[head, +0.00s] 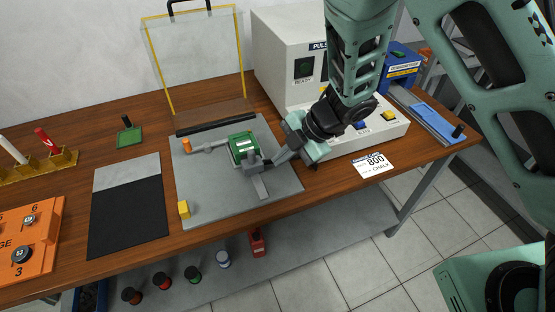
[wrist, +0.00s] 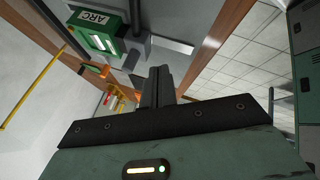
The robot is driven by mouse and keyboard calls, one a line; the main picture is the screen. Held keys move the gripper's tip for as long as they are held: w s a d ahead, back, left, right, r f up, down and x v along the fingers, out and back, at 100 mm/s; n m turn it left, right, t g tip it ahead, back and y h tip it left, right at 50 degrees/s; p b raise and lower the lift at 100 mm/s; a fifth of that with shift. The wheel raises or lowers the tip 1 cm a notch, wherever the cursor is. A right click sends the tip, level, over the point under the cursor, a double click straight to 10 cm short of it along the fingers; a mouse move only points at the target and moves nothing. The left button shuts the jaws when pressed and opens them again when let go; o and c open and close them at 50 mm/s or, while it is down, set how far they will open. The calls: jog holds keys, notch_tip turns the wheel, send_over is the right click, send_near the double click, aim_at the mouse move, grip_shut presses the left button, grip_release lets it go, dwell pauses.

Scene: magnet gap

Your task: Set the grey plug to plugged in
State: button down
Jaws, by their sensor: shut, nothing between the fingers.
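A green box (head: 242,147) stands on a grey plate on the table. It also shows in the wrist view (wrist: 92,28), with a label reading ARC. A small grey block (head: 253,158), which looks like the grey plug, is at the box's right front side. In the wrist view a grey block (wrist: 138,44) is beside the green box. My gripper (head: 273,161) is shut and empty, its tips just right of the grey block. In the wrist view the closed fingers (wrist: 157,72) point toward it. I cannot tell whether they touch it or whether the plug is seated.
The grey plate (head: 210,190) carries a yellow block (head: 184,209) and an orange piece (head: 187,145). A clear yellow-framed screen (head: 195,65) stands behind. A white machine (head: 285,55) is at the back right, a dark mat (head: 125,215) at left. The plate's front is mostly free.

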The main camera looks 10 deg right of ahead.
jog(key=v, duration=0.7)
jog(key=shift+r, duration=0.15)
jog(key=shift+d, duration=0.1)
notch_tip(320, 180, up, 7)
jog(key=s+d+m+t+h, duration=0.1)
jog(key=m+t+h, duration=0.35)
jog(key=m, duration=0.65)
jog(key=s+d+r+m+g+h, duration=0.1)
jog(key=s+m+g, duration=0.1)
jog(key=s, duration=0.8)
jog(key=s+d+r+m+g+h, duration=0.1)
jog(key=s+d+m+g, duration=0.1)
jog(key=s, duration=0.8)
jog(key=m+g, duration=0.1)
jog(key=m, duration=0.1)
jog(key=shift+s+r+m, duration=0.35)
jog(key=shift+r+m, duration=0.05)
jog(key=shift+w+g, duration=0.1)
jog(key=shift+g, duration=0.15)
